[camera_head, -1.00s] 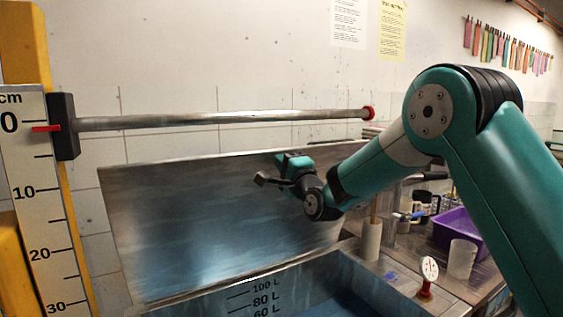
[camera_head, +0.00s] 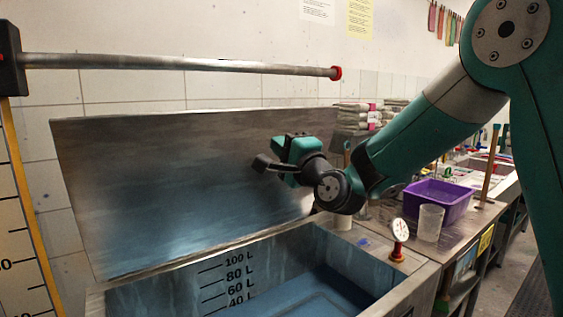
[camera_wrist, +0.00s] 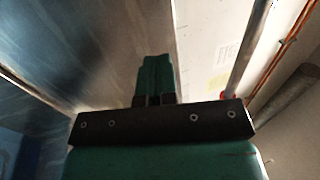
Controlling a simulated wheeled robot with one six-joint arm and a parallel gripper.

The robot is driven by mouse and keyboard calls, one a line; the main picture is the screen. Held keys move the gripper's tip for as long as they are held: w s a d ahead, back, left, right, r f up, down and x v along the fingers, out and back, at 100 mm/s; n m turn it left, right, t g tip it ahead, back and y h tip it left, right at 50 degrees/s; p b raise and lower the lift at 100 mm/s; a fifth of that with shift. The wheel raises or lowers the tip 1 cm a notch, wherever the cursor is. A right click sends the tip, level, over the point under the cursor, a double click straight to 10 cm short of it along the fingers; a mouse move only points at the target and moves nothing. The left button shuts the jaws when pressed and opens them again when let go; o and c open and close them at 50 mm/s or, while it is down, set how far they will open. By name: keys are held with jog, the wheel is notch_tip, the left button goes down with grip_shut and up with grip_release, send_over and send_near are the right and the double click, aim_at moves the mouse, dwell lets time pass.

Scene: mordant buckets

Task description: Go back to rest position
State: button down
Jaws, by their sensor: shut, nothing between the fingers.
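My gripper (camera_head: 264,163) hangs in the air in front of the raised metal lid (camera_head: 170,190), above the vat (camera_head: 330,232), and touches neither as far as I can see. In the wrist view my gripper (camera_wrist: 155,75) shows its fingers together, with nothing held. The lid also fills the left of the wrist view (camera_wrist: 60,50).
A horizontal metal bar (camera_head: 180,63) with a red end runs above the lid. A purple basin (camera_head: 437,198) and a clear beaker (camera_head: 430,222) stand on the right counter. Folded cloth (camera_head: 352,117) is stacked behind my arm.

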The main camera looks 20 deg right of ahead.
jog(key=s+a+f+n+g+y, duration=0.1)
jog(key=s+a+f+n+g, duration=0.45)
jog(key=s+n, duration=0.2)
jog(key=s+a+f+n+g+y, duration=0.2)
jog(key=s+a+f+n+g, duration=0.2)
jog(key=s+n+g, duration=0.4)
jog(key=s+d+f+n+g+h, duration=0.2)
jog(key=s+f+n+g, duration=0.1)
jog(key=s, duration=0.6)
jog(key=s+d+f+n+g+h, duration=0.2)
jog(key=s+f+n+g, duration=0.1)
jog(key=s, duration=0.7)
jog(key=shift+d+g+h, duration=0.3)
jog(key=shift+d+g, duration=0.05)
jog(key=shift+g, duration=0.2)
